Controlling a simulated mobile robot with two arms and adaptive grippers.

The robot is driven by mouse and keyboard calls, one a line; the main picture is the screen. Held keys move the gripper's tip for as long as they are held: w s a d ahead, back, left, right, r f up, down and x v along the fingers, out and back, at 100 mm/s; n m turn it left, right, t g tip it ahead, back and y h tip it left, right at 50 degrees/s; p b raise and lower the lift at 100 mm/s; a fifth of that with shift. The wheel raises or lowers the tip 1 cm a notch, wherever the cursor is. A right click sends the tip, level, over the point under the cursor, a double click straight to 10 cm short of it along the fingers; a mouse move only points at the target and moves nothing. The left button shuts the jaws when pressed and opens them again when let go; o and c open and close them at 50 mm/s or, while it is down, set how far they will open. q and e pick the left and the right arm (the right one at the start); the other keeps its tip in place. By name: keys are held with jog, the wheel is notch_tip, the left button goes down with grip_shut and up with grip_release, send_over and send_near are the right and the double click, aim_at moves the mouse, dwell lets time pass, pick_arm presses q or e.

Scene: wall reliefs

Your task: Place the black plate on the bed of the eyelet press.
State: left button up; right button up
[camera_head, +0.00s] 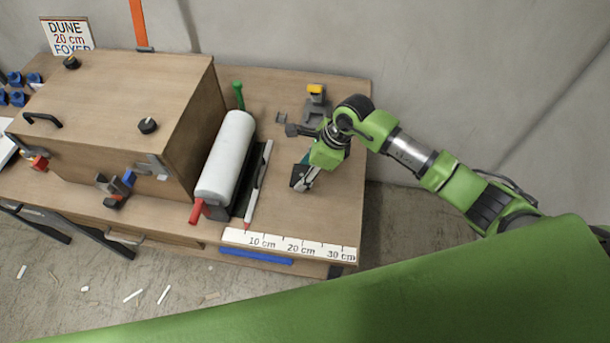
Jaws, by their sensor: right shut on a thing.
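My right gripper (306,182) points down over the right part of the bench. It is shut on a small dark flat piece (298,173), which looks like the black plate; the fingers partly hide it. I cannot tell whether the piece touches the bench top. A grey device with a yellow top (315,95), which appears to be the eyelet press, stands at the back of the bench, beyond the gripper. My left gripper is not in view.
A white roller (226,155) with green and red handles lies left of the gripper. A large wooden box (120,110) fills the bench's left side. A ruler strip (290,245) runs along the front edge. Bare bench top (335,205) lies right of the gripper.

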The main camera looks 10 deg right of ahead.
notch_tip(320, 180, down, 2)
jog(key=shift+f+p, duration=0.15)
jog(key=shift+p, duration=0.4)
jog(key=shift+f, duration=0.4)
jog(key=shift+f, duration=0.15)
jog(key=o, duration=1.1)
